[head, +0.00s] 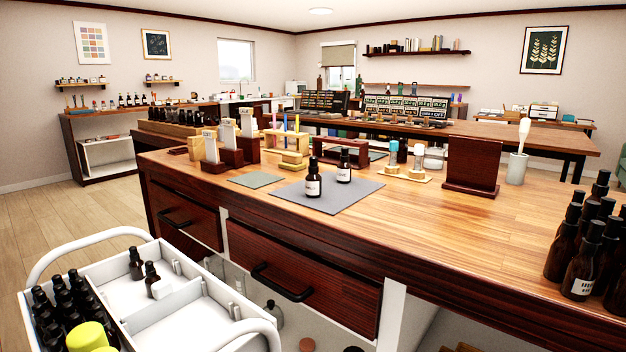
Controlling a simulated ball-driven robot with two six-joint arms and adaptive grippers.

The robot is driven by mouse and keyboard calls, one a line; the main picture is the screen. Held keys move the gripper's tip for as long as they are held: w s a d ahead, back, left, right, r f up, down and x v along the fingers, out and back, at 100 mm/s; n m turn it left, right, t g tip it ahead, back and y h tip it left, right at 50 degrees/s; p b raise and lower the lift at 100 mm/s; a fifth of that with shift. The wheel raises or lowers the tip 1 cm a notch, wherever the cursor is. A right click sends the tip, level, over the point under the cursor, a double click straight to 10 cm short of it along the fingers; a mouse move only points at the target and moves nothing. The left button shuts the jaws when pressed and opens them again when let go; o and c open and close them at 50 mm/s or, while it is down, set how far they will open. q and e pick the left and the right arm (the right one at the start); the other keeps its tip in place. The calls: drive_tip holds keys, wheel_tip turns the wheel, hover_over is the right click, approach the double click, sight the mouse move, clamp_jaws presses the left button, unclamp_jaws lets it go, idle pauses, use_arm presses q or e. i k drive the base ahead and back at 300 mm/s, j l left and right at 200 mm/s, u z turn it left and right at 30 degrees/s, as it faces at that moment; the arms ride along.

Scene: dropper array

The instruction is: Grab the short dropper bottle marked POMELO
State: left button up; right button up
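Two dark dropper bottles with black tops and white labels stand upright on a grey mat (352,197) on the wooden bench: a nearer, taller-looking one (313,186) and one behind it to the right (344,173). More dark bottles (585,265) stand grouped at the bench's right end. Several dark bottles (58,312) fill the left of the white cart, and two more (136,265) stand in its middle section. The label lettering is too small to read, so I cannot tell which bottle is marked POMELO. Neither of my grippers is in view.
The white cart (205,335) stands in front of the bench at the lower left, with a yellow-green object (86,336) in it. Wooden racks (290,139), a dark upright board (472,165) and a white cup (517,168) line the bench's back. The bench's right middle is clear.

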sight(313, 181)
drive_tip(key=u, duration=0.55)
drive_tip(key=k+l+u, duration=0.1)
drive_tip(key=l+u, duration=0.25)
drive_tip(key=k+l+u, duration=0.15)
drive_tip(key=l+u, duration=0.2)
drive_tip(key=k+l+u, duration=0.15)
drive_tip(key=u, duration=0.2)
